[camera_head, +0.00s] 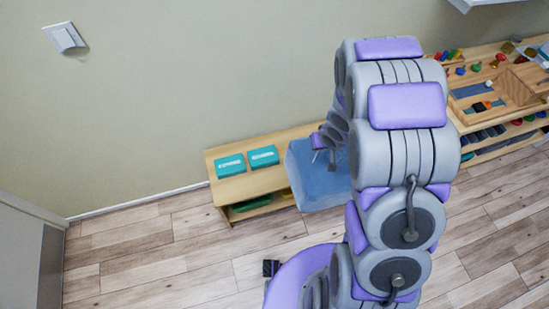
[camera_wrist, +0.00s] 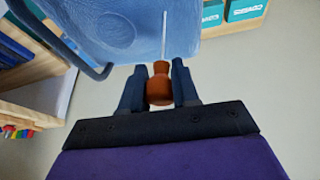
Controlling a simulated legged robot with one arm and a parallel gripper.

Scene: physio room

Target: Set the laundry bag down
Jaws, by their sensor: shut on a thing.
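The blue laundry bag (camera_head: 316,186) is in front of the right part of a low wooden bench (camera_head: 244,186) in the head view. I cannot tell whether it rests on the bench or hangs clear of it. In the wrist view the bag (camera_wrist: 112,28) fills the upper left, with a dark curved loop along its side. My gripper (camera_wrist: 158,72) is shut on an orange-brown grip piece close to the bag's edge. In the head view my arm hides part of the bag and most of the gripper.
Two teal boxes (camera_head: 230,165) (camera_head: 264,157) lie on the bench's left part. A green item (camera_head: 252,204) is on its lower shelf. A wooden shelf unit (camera_head: 500,90) with small coloured pieces stands at the right. The floor (camera_head: 170,250) in front of the bench is clear at left.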

